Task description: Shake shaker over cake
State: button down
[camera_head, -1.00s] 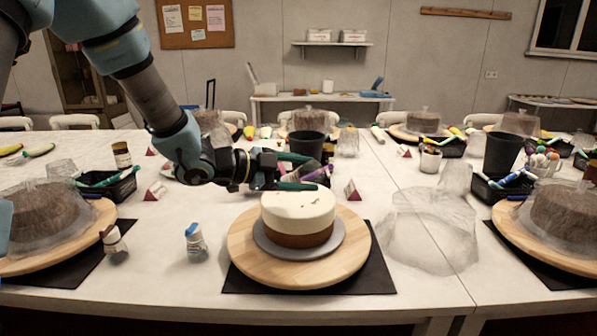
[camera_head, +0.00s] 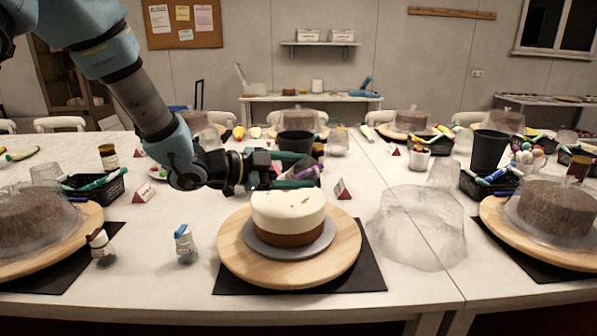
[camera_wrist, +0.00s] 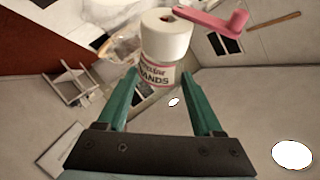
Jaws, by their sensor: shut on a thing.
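The cake (camera_head: 288,222) has a white top with a few dark marks and a brown lower half. It stands on a grey board on a wooden turntable (camera_head: 340,262). My gripper (camera_head: 306,171) is just above and behind the cake's top, apart from it. Its green fingers are shut on a shaker (camera_head: 304,165), which looks tilted and is partly hidden by the fingers. In the wrist view the shaker (camera_wrist: 166,45) is a white cylinder with a lettered label beyond the green fingers, beside a pink handle-like part. No falling grains can be made out.
A blue-topped bottle (camera_head: 185,245) and a brown-topped bottle (camera_head: 101,246) stand left of the turntable. A clear cover (camera_head: 422,230) sits to the right. A small card (camera_head: 342,190) and a dark cup (camera_head: 296,141) are behind. Covered cakes flank both sides.

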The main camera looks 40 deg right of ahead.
jog(key=shift+s+d+r, duration=0.15)
jog(key=shift+s+r, duration=0.1)
jog(key=shift+s, duration=0.05)
jog(key=shift+w+f, duration=0.25)
jog(key=shift+f, duration=0.05)
jog(key=shift+w+a+r+h, duration=0.2)
jog(key=shift+w+a+h, duration=0.05)
jog(key=shift+h, duration=0.05)
jog(key=shift+n, duration=0.3)
jog(key=shift+s+d+r, duration=0.2)
jog(key=shift+s+r, duration=0.25)
jog(key=shift+r, duration=0.1)
jog(key=shift+w+a+f, duration=0.25)
jog(key=shift+w+f, duration=0.25)
jog(key=shift+f, duration=0.15)
jog(key=shift+r+g, duration=0.15)
jog(key=shift+g, duration=0.15)
